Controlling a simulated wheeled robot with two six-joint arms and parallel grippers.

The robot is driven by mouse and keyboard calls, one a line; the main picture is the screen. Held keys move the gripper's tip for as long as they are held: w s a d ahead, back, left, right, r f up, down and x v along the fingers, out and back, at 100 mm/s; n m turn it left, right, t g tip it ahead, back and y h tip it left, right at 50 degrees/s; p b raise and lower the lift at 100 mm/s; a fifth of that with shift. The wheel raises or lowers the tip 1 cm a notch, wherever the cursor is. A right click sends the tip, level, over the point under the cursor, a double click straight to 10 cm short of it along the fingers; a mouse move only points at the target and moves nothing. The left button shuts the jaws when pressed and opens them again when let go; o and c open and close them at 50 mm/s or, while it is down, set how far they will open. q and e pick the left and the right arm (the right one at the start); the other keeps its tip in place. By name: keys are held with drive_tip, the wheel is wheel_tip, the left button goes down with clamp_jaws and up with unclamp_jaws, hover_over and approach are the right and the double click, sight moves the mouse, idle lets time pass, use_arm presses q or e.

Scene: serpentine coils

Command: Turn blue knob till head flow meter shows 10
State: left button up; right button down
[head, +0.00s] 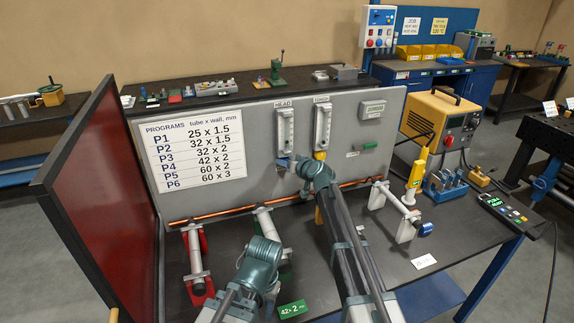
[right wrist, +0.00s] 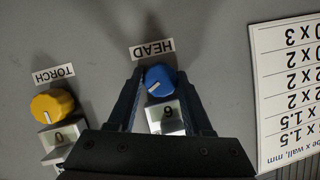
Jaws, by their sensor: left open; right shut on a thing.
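The blue knob (right wrist: 160,80) sits under the HEAD label in the right wrist view, its white pointer line slanted. My right gripper (right wrist: 165,98) is shut on it, one finger on each side. A small readout (right wrist: 168,117) beside the knob shows one digit, upside down, that looks like 9. In the head view, the HEAD flow meter (head: 285,130) is a clear upright tube on the grey panel; its level is too small to read. My right gripper (head: 289,164) covers most of the knob there. My left gripper (head: 262,250) is low over the bench, open, its fingertips largely hidden.
The yellow TORCH knob (right wrist: 52,105) with a readout at 0 is close beside the right gripper. A copper tube (head: 240,209) runs along the panel's foot.

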use_arm(q)
drive_tip(key=shift+f, duration=0.2)
use_arm(e)
drive_tip(key=shift+m+y, duration=0.3)
drive_tip(key=shift+c, duration=1.6)
unclamp_jaws()
use_arm(q)
drive_tip(key=shift+r+p, duration=2.25)
drive_tip(key=shift+r, duration=0.15)
use_arm(e)
drive_tip(key=v, duration=1.4)
drive_tip(key=shift+w, duration=0.1)
